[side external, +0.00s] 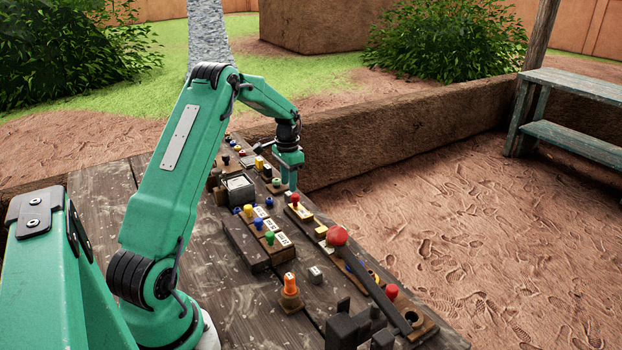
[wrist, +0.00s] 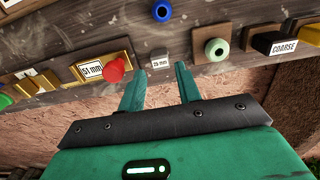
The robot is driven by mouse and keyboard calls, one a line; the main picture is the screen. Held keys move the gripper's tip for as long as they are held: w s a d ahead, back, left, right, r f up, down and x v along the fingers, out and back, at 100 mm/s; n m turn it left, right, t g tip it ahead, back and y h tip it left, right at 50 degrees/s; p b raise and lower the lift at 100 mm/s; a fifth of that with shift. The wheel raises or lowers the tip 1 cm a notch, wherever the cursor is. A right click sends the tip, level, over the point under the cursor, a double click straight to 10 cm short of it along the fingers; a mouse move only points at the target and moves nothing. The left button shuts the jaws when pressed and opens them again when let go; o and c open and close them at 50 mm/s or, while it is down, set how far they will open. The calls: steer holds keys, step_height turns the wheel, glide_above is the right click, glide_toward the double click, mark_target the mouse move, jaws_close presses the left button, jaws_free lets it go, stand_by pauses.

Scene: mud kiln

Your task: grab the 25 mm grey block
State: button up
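A small grey block (wrist: 159,58) with a white label stands on the wooden table in the wrist view, just beyond my fingertips. Its label ends in "mm", but the number is too small to read surely. My gripper (wrist: 160,84) is open and empty, with its two teal fingers apart and the block lined up with the gap between them. In the side view my gripper (side external: 290,184) points down at the table's far right edge, partly hiding what is there. Another small grey block (side external: 316,274) stands nearer the camera in the side view.
A red knob (wrist: 114,70) on a yellow "51 mm" piece is left of the block; a pale green knob (wrist: 216,49) on a wooden base is right. A blue knob (wrist: 161,11) lies beyond. Several knobbed pieces crowd the table. Beyond the edge is bare earth (side external: 440,220).

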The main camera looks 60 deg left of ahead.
mark_target(289, 193)
steer(key=shift+f, duration=2.4)
steer(key=shift+c, duration=0.2)
jaws_close()
